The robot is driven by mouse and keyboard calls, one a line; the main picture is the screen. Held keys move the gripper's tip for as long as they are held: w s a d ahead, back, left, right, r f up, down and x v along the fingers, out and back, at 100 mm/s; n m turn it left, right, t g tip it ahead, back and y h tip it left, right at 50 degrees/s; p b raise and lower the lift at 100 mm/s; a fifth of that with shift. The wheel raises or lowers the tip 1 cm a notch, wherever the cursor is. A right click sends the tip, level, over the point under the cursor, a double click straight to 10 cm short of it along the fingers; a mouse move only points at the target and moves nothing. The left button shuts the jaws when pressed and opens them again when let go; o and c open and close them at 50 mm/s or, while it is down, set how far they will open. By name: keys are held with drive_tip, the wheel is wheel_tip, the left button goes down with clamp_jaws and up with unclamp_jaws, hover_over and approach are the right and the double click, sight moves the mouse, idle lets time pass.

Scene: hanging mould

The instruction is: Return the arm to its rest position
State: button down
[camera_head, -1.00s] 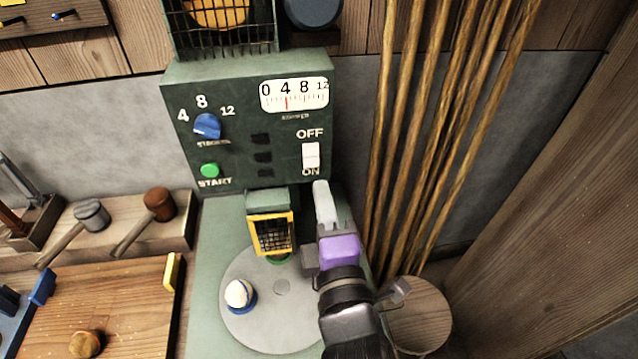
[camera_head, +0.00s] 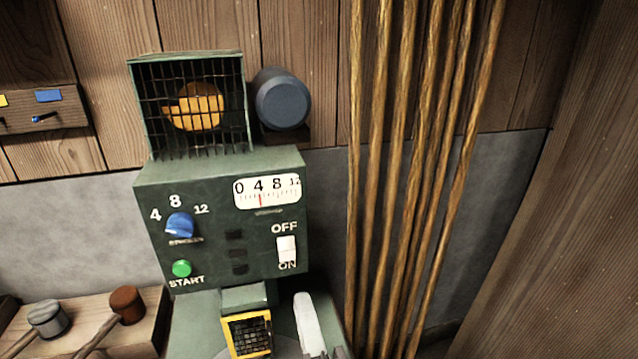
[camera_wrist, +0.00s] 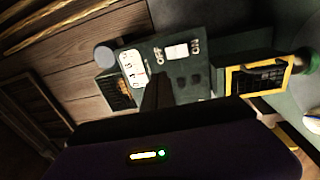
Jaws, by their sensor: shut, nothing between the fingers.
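My gripper (camera_wrist: 157,88) shows in the wrist view as a dark narrow pair of fingers, shut with nothing between them, above its dark purple body with a lit display. The fingers overlap the view of the green machine panel (camera_wrist: 190,78). They seem apart from it, but the gap is hard to judge. In the head view the gripper is not clearly visible. The green machine (camera_head: 215,225) stands there with its blue dial, green start button (camera_head: 181,268), white OFF/ON switch (camera_head: 286,249) and gauge (camera_head: 267,190), needle near 4.
A yellow-framed mesh window (camera_head: 248,335) and a pale grey rounded piece (camera_head: 308,322) sit below the panel. Hanging rods (camera_head: 410,180) stand close on the right, beside a wooden wall (camera_head: 560,250). Mallets (camera_head: 127,304) lie at lower left.

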drive_tip(key=s+d+f+m+g+h, duration=0.1)
drive_tip(key=s+d+f+m, duration=0.3)
drive_tip(key=s+d+m, duration=0.3)
drive_tip(key=s+d+f+m+g+h, duration=0.1)
drive_tip(key=s+d+f+m, duration=0.4)
drive_tip(key=s, duration=0.8)
drive_tip(key=s+d+f+m+g+h, duration=0.1)
drive_tip(key=s+d+f+m+h, duration=0.2)
drive_tip(key=s+d+m, duration=0.5)
drive_tip(key=s+d+f, duration=0.1)
drive_tip(key=s+d, duration=0.1)
drive_tip(key=s, duration=0.1)
drive_tip(key=shift+d+f+m, duration=0.35)
drive_tip(key=shift+d+m, duration=0.05)
